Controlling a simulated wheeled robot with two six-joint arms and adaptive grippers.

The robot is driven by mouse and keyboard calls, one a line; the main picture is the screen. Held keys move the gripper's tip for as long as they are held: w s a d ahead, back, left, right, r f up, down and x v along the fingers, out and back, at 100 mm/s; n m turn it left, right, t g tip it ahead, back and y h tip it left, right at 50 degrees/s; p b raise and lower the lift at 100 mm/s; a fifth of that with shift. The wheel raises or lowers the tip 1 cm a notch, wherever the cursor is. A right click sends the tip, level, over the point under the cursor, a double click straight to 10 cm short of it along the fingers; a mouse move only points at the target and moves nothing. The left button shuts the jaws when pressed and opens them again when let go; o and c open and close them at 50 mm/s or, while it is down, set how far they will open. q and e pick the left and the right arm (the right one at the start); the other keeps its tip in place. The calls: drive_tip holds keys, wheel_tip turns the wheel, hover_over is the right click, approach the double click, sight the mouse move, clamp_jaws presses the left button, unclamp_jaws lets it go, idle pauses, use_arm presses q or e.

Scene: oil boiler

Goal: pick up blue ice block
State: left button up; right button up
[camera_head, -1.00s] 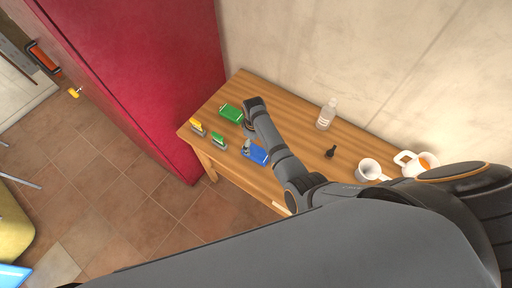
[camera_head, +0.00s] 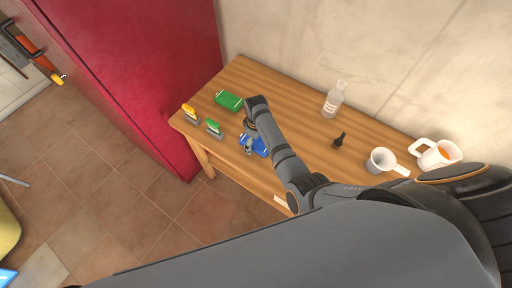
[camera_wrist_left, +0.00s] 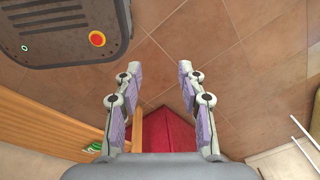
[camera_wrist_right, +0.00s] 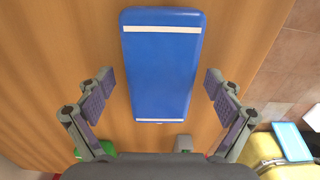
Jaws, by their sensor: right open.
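The blue ice block (camera_head: 260,148) lies flat on the wooden table, partly hidden by my right arm in the head view. In the right wrist view the blue ice block (camera_wrist_right: 160,75) is a rounded blue slab with two white stripes. My right gripper (camera_wrist_right: 158,82) is open, with one finger on each side of the block and gaps between fingers and block. It shows in the head view (camera_head: 249,146) over the block. My left gripper (camera_wrist_left: 158,70) is open and empty above the floor in the left wrist view.
A green block (camera_head: 229,100), a yellow item (camera_head: 190,113) and a green item (camera_head: 213,127) are near the block. A red cabinet (camera_head: 140,80) is left.

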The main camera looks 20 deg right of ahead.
drive_tip(key=shift+r, duration=0.1)
drive_tip(key=shift+c, duration=0.9)
drive_tip(key=c, duration=1.2)
drive_tip(key=shift+c, duration=0.6)
drive_tip(key=shift+r+p, duration=0.15)
drive_tip(key=shift+p, duration=0.15)
